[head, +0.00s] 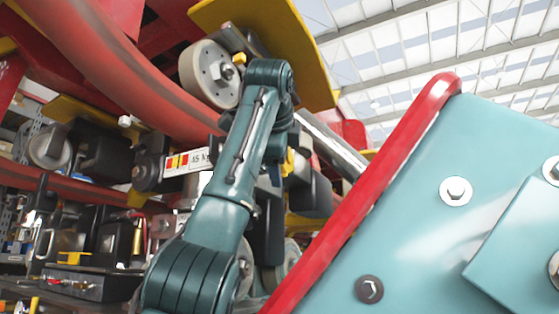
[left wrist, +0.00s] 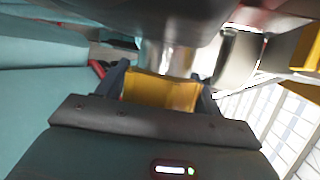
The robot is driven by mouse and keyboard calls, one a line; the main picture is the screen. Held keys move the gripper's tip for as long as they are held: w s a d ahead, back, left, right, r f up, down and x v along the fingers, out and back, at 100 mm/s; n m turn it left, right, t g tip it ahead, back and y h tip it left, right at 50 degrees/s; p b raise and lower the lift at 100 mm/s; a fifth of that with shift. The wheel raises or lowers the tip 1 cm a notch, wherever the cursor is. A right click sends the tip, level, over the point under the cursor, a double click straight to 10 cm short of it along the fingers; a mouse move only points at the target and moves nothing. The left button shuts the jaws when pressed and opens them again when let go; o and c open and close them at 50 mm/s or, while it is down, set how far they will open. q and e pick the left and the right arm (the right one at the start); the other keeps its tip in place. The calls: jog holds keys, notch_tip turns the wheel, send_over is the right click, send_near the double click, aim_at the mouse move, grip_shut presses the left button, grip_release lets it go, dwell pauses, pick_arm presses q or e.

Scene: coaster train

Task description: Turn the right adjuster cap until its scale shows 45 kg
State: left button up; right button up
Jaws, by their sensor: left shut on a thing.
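In the left wrist view, a yellow block-like piece (left wrist: 160,92) sits between the dark fingers of my left gripper (left wrist: 162,88), which is shut on it. It is likely the adjuster cap, but I cannot confirm that. In the head view, my left arm rises across the middle and hides most of the gripper; a bit of yellow (head: 287,162) shows beside the wrist. The cap's own scale cannot be read.
A curved red rail (head: 110,60) and a pale wheel (head: 210,74) lie close to my arm. A teal panel (head: 480,150) with a red edge bar (head: 365,190) fills the right. A bench (head: 80,283) with tools is at lower left.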

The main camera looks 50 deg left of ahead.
pick_arm(q)
jog(key=o, duration=1)
jog(key=v, duration=1.3)
jog(key=shift+s+r, duration=0.1)
jog(key=shift+r, duration=0.05)
